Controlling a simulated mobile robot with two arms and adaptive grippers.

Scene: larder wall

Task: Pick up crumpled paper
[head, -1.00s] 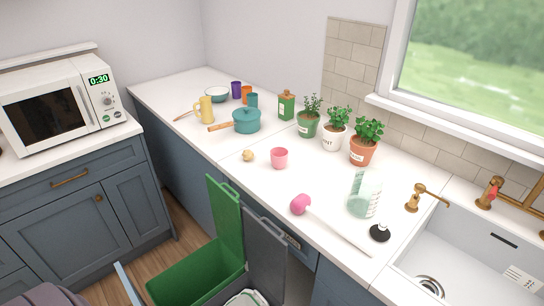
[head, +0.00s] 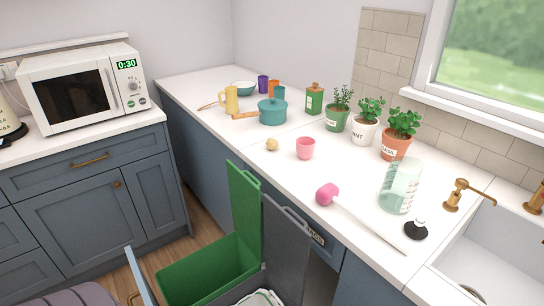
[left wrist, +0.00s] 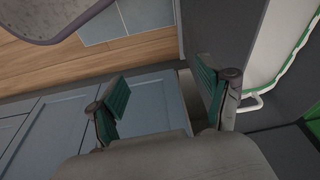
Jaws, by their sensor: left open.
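A small tan, lumpy ball (head: 272,144), which looks like the crumpled paper, lies on the white counter (head: 240,170) in the head view. It sits to the left of a pink cup (head: 305,148), apart from it, and in front of the teal pot. My left gripper (left wrist: 162,92) shows only in the left wrist view. Its two green-padded fingers are spread with nothing between them, above the floor and blue-grey cabinet fronts. The ball is not in that view. My right gripper is in neither view.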

